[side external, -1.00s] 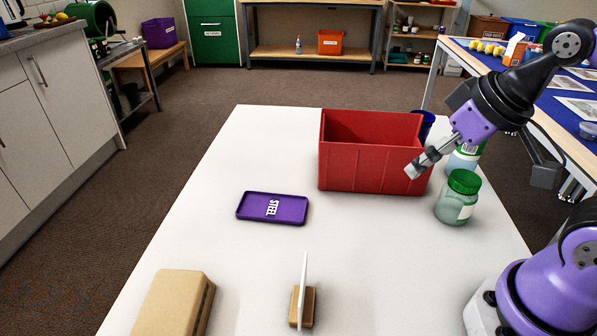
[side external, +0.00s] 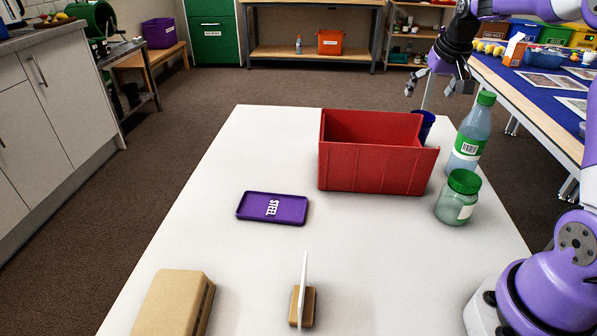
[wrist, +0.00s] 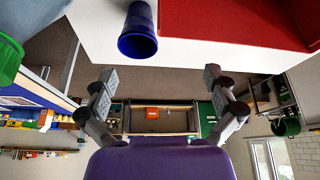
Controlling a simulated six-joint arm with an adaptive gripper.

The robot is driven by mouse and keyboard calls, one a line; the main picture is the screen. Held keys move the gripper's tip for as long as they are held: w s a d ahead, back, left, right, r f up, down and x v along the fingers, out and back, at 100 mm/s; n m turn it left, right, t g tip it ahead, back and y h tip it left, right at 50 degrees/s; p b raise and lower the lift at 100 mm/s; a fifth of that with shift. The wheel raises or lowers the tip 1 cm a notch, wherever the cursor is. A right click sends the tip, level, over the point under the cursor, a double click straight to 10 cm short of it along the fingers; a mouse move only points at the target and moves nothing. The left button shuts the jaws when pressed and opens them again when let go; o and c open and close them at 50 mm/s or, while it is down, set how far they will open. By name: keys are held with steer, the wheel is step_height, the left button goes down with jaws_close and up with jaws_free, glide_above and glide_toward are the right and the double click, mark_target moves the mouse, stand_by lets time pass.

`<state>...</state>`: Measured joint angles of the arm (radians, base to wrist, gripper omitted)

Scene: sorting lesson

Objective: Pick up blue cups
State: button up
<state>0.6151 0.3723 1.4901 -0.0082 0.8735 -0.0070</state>
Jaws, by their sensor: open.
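A blue cup (side external: 427,123) stands on the white table behind the right end of the red bin, partly hidden by it in the side view. In the wrist view the blue cup (wrist: 138,36) shows at the top, left of centre, with its open rim toward the camera. My gripper (side external: 429,84) is open and empty, raised above and beyond the cup at the table's far right. In the wrist view my gripper's fingers (wrist: 158,85) are spread wide, with the cup beyond them and nothing between them.
The red bin (side external: 365,168) stands left of the cup. A green-capped bottle (side external: 470,135) and a green-lidded jar (side external: 459,198) stand to its right. A purple STEEL tray (side external: 250,208), a tan block (side external: 172,303) and a small upright stand (side external: 303,300) sit nearer.

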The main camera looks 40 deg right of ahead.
steer(key=shift+m, duration=0.5)
steer(key=d+f, duration=0.3)
steer(key=w+d+f, duration=0.1)
steer(key=d+f, duration=0.2)
steer(key=f, duration=0.1)
steer(key=shift+w, duration=0.15)
steer(key=x, duration=0.5)
steer(key=shift+w+a+f, duration=0.15)
steer(key=shift+w+f, duration=0.05)
steer(key=shift+f, duration=0.05)
steer(key=c, duration=0.8)
